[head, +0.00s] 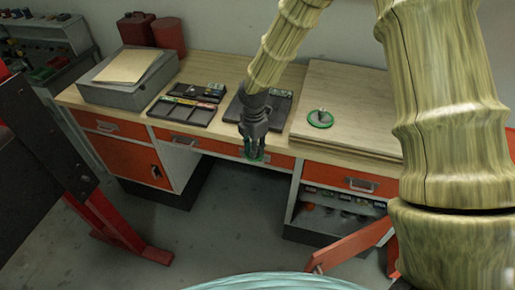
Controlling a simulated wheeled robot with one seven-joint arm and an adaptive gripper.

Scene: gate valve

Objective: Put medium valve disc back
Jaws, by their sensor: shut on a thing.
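My gripper (254,148) points down in front of the workbench's front edge. It is shut on a small green part (253,159), mostly hidden by the fingers. I cannot tell for certain whether this is the medium valve disc. A green ring-shaped part with a grey piece at its middle (320,118) lies on the wooden boards at the right of the bench, apart from my gripper. A dark tray (279,108) lies on the bench behind my gripper and is partly hidden by it.
The wooden workbench (222,66) has red drawers (182,139). A grey box (120,92) and a dark compartment tray with small parts (180,113) stand on its left. Red canisters (168,36) stand at the back. A red and black frame (110,222) stands at the left. Grey floor is open in front.

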